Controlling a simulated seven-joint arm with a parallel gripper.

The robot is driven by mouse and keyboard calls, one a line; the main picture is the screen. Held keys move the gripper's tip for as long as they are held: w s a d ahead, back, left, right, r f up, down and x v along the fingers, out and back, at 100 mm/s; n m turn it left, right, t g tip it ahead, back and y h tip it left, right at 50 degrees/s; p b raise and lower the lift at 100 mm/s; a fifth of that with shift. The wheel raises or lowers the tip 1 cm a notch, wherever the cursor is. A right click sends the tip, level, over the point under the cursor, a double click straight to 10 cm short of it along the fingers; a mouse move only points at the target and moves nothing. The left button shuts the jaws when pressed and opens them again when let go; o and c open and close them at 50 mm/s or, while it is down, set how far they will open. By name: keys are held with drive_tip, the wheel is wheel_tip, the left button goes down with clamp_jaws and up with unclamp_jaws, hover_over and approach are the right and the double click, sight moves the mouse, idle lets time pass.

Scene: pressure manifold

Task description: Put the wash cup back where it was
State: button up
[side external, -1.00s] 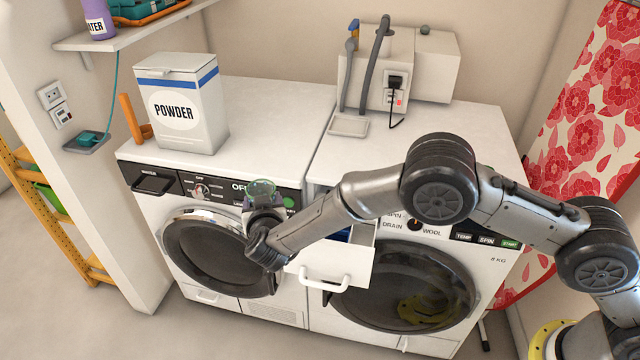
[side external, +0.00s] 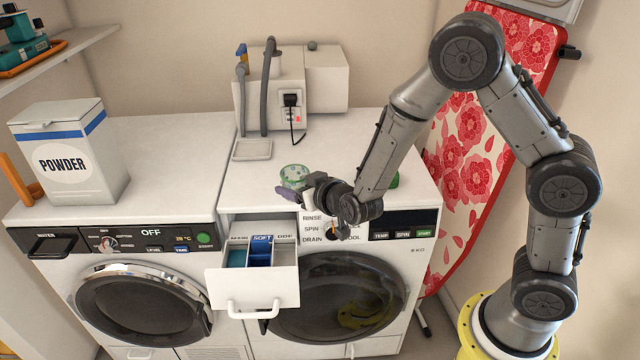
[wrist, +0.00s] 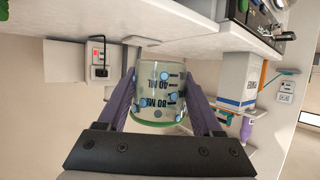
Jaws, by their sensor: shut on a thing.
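The wash cup (side external: 293,174) is clear with a green rim. In the wrist view the cup (wrist: 160,92) shows 40 ML and 80 ML marks, upside down in that picture. My gripper (side external: 290,195) is shut on the cup, with purple fingers (wrist: 159,100) on both sides of it. The cup is upright at the front of the right machine's top (side external: 330,135), behind and right of the open drawer (side external: 252,290). I cannot tell whether it touches the top.
A shallow grey tray (side external: 252,149) lies near the hoses. The drawer has several compartments, one blue (side external: 261,254). A green object (side external: 395,180) shows partly behind my wrist. A powder box (side external: 68,155) stands on the left machine. A plug box (side external: 290,90) stands at the back.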

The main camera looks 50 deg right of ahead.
drive_tip(key=s+d+r+m+h, duration=0.1)
drive_tip(key=s+d+r, duration=0.15)
drive_tip(key=d, duration=0.35)
drive_tip(key=s+d+r+m+h, duration=0.1)
drive_tip(key=s+d+r, duration=0.1)
drive_tip(key=s+d, duration=0.3)
drive_tip(key=shift+g, duration=0.4)
drive_tip(key=f+x, duration=0.1)
drive_tip(key=x, duration=0.4)
drive_tip(key=a+f+x, duration=0.1)
drive_tip(key=x, duration=1.1)
drive_tip(key=shift+s+a+f, duration=0.15)
drive_tip(key=shift+s+f, duration=0.25)
drive_tip(key=shift+w+f, duration=0.15)
drive_tip(key=shift+f, duration=1.5)
drive_tip(key=shift+f, duration=0.15)
drive_tip(key=o, duration=1.4)
drive_tip(key=shift+c, duration=0.2)
